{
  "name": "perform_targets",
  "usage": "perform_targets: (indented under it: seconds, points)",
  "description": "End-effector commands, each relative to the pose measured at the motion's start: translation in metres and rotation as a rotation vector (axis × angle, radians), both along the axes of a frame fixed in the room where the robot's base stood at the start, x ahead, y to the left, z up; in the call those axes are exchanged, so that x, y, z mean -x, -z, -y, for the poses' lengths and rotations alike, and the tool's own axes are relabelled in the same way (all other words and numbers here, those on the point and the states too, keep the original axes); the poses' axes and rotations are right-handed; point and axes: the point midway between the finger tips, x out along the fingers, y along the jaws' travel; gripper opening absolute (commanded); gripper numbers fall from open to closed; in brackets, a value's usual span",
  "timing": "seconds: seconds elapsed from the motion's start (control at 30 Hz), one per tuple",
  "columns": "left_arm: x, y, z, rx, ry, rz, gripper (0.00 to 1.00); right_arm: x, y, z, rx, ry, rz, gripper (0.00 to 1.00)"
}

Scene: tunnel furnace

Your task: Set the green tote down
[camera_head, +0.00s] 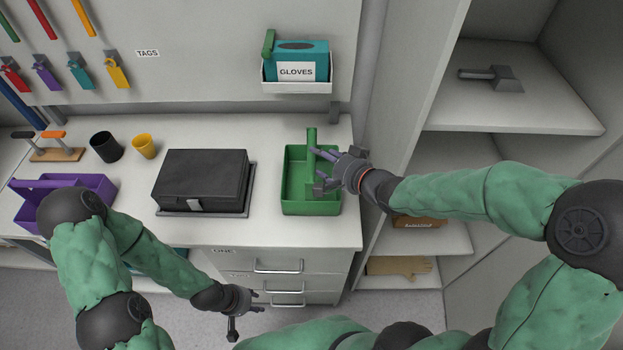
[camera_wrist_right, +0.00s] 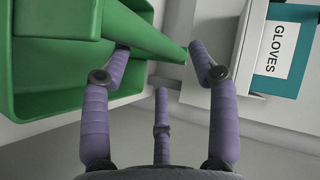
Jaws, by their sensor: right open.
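The green tote (camera_head: 297,203) sits upright on the white counter, at its right end. Its raised handle (camera_head: 311,138) runs along the middle. My right gripper (camera_head: 323,169) is open over the right side of the tote. In the right wrist view, the spread fingers of the right gripper (camera_wrist_right: 157,55) are around the end of the green handle (camera_wrist_right: 140,27), with visible space between them. Part of the tote's inside is hidden by the hand. My left gripper (camera_head: 244,320) is empty, with fingers apart, low in front of the drawers.
A black case (camera_head: 200,175) lies left of the tote. A purple tote (camera_head: 95,184), a black cup (camera_head: 106,147) and a yellow cup (camera_head: 145,146) stand further left. A gloves box (camera_head: 300,62) hangs on the wall behind. An open shelf unit (camera_head: 510,110) stands at right.

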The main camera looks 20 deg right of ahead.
Motion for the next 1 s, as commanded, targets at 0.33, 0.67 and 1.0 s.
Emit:
perform_targets:
  seconds: [0.33,0.67,1.0]
  points:
    - [0.000,0.026,0.000,0.000,0.000,0.000,0.40,-0.033,0.022,-0.020,0.000,-0.002,-0.001,0.60]
    - [0.000,0.027,0.000,0.000,0.000,0.000,0.40,-0.038,0.021,-0.021,0.001,-0.001,-0.001,0.60]
    - [0.000,0.027,0.000,0.000,0.000,0.000,0.40,-0.038,0.020,-0.021,0.001,-0.001,0.003,0.00]
